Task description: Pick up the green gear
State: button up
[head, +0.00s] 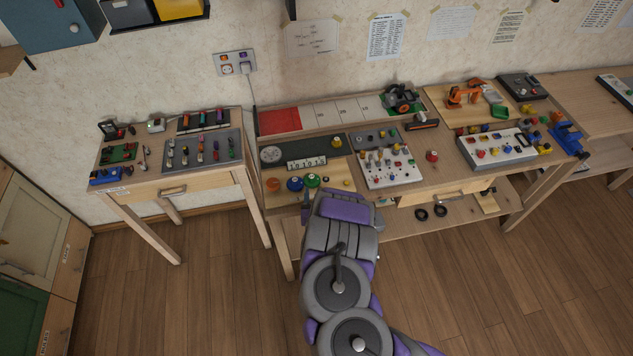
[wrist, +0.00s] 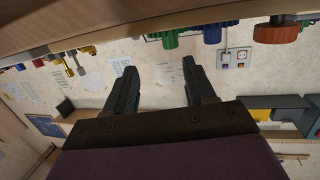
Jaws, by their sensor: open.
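The green gear (head: 312,181) lies on the front left of the workbench in the head view, right of a blue gear (head: 295,184). In the wrist view, which looks upside down, the green gear (wrist: 170,40) shows edge-on at the top, beneath the picture's wooden board edge. My gripper (wrist: 160,72) is open, its two dark fingers apart with nothing between them. The green gear is beyond the fingertips and not touching them. In the head view my arm reaches to the bench's front edge near the gears and hides most of the gripper.
An orange gear (head: 273,185) sits left of the blue one. A small yellow piece (head: 346,183) is to the right. A grey peg board (head: 385,172) with several pegs stands further right. A smaller table (head: 170,185) stands left, with a gap between it and the bench.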

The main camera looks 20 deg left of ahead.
aim_at(311, 180)
jog(key=a, duration=0.1)
jog(key=a+f, duration=0.1)
jog(key=w+a, duration=0.1)
jog(key=a, duration=0.1)
jog(key=shift+w+f, duration=0.1)
jog(key=shift+f, duration=0.05)
jog(key=w+d+b, duration=0.1)
jog(key=w+d, duration=0.1)
jog(key=w, duration=0.1)
jog(key=shift+d+r+b, duration=0.3)
jog(key=shift+b, duration=0.05)
jog(key=shift+w+a, duration=0.15)
jog(key=shift+w, duration=0.15)
jog(key=a, duration=0.2)
jog(key=a+f, duration=0.1)
jog(key=shift+w+a, duration=0.2)
jog(key=shift+a, duration=0.15)
jog(key=shift+w+d+r, duration=0.1)
jog(key=shift+d, duration=0.5)
jog(key=shift+c, duration=1.3)
jog(key=shift+d+r, duration=0.2)
jog(key=shift+d, duration=0.35)
jog(key=c, duration=0.3)
jog(key=shift+c, duration=0.7)
jog(key=shift+a+f, duration=0.15)
jog(key=shift+a, duration=0.25)
jog(key=shift+c, duration=0.7)
